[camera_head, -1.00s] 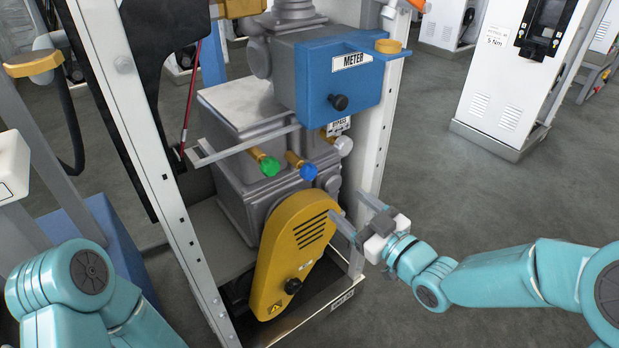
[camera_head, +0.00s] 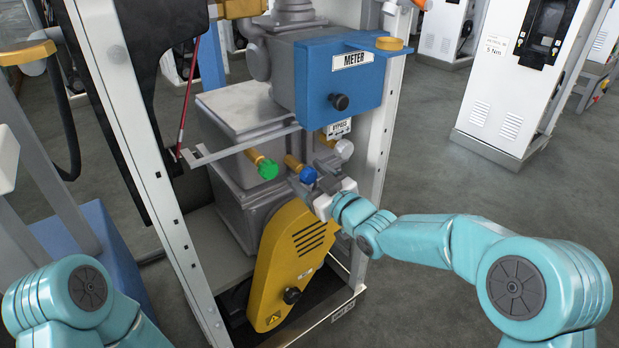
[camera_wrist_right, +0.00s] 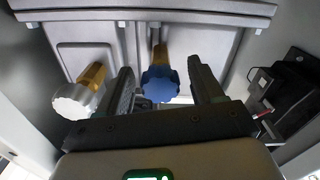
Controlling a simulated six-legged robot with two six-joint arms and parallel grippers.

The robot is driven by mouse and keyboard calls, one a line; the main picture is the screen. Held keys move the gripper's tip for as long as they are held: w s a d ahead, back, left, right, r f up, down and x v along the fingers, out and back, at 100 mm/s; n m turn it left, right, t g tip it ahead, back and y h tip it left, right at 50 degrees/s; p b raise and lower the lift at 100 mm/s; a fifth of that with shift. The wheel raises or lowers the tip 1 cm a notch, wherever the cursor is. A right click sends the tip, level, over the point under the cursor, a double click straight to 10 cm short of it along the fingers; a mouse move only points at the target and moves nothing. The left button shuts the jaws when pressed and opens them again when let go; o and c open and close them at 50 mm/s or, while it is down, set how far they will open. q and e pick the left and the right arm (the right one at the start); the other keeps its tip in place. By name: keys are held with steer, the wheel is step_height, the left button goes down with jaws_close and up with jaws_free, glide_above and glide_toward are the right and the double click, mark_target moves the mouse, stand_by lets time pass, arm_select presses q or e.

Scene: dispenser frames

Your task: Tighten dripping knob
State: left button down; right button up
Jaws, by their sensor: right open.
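Three knobs stick out on brass stems from the grey pump body: a green knob (camera_head: 268,169), a blue knob (camera_head: 308,175) and a silver-white knob (camera_head: 344,148). No drip can be made out on any of them. My right gripper (camera_head: 316,178) is open at the blue knob. In the right wrist view the blue knob (camera_wrist_right: 160,85) stands between the two spread fingers (camera_wrist_right: 160,72), with gaps on both sides. The silver knob (camera_wrist_right: 76,100) is outside the fingers, to the left there. The green knob is not visible in that view. My left gripper is out of view.
A blue meter box (camera_head: 340,80) overhangs the knobs. A yellow cover (camera_head: 285,260) stands below them. White frame posts (camera_head: 165,200) flank the pump, and a grey bar (camera_head: 240,145) crosses at left. The floor at right is clear up to a white dispenser (camera_head: 510,90).

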steer(key=c, duration=1.1)
steer(key=shift+o, duration=0.2)
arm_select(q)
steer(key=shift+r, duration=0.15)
arm_select(e)
steer(key=shift+m, duration=0.3)
steer(key=m+p, duration=0.2)
steer(key=m, duration=0.3)
steer(key=shift+s+a+f+m+p, duration=0.1)
steer(key=shift+m+p, duration=0.2)
steer(key=m+p, duration=0.1)
steer(key=m, duration=0.3)
steer(key=shift+p, duration=0.35)
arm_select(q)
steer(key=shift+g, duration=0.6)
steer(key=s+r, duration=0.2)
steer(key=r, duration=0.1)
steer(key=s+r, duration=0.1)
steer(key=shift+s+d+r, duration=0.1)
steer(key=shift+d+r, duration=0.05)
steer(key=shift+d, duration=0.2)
arm_select(e)
steer(key=shift+f+m, duration=0.1)
steer(key=shift+m, duration=0.7)
steer(key=shift+a, duration=0.1)
steer(key=shift+s, duration=0.1)
